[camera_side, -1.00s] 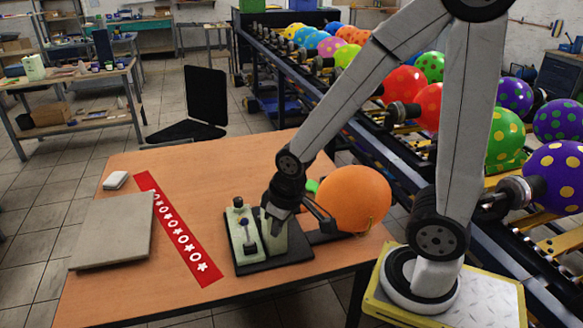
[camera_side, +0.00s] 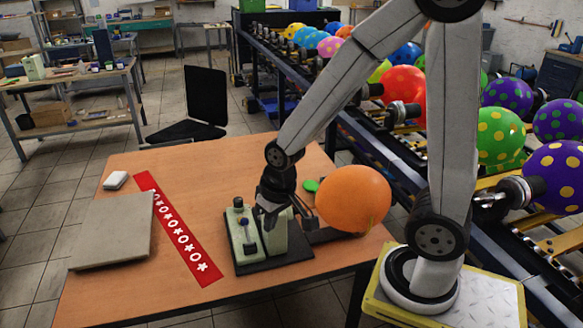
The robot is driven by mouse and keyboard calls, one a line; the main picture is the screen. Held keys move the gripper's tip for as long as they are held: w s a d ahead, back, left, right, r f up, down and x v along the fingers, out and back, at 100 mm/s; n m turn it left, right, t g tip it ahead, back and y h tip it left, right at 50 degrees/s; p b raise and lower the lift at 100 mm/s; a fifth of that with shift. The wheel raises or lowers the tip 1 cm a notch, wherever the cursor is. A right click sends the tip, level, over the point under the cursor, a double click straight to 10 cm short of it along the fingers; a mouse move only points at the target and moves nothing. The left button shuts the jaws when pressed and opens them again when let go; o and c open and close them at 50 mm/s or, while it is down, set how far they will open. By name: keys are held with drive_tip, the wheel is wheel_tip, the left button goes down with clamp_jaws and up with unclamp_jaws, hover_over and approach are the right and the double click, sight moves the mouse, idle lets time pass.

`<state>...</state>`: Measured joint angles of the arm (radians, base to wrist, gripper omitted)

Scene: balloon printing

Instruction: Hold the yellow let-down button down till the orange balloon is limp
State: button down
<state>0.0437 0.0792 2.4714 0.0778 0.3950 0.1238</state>
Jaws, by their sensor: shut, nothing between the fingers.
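The orange balloon (camera_side: 354,199) is round and full-looking, at the right end of a black holder on the orange-brown table. The pump station (camera_side: 243,232), a pale green block with dark knobs on a black base, stands to its left. My gripper (camera_side: 271,221) is shut and points down over the station, at its right-hand pale block. My fingers and wrist cover part of the station. I cannot make out the yellow button, and cannot tell whether my fingertips touch anything. A small green disc (camera_side: 311,185) lies on the table behind the holder.
A red strip with white shapes (camera_side: 180,232), a grey slab (camera_side: 113,230) and a small white block (camera_side: 115,180) lie on the left of the table. A rack of printed balloons (camera_side: 500,135) stands behind at the right.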

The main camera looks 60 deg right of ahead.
drive_tip(key=w+d+f+m+y, duration=0.1)
drive_tip(key=w+d+f+m, duration=0.15)
drive_tip(key=w+m, duration=0.5)
drive_tip(key=m+t+y, duration=0.4)
drive_tip(key=m+y, duration=0.2)
drive_tip(key=m, duration=1.9)
hover_over(239, 220)
drive_tip(key=s+d, duration=0.1)
drive_tip(key=d, duration=0.1)
wheel_tip(239, 220, down, 9)
drive_tip(key=shift+s+a+r, duration=0.1)
drive_tip(key=shift+s+a, duration=0.05)
drive_tip(key=shift+a, duration=0.1)
drive_tip(key=shift+n, duration=0.25)
drive_tip(key=shift+f, duration=4.4)
drive_tip(key=shift+f, duration=0.95)
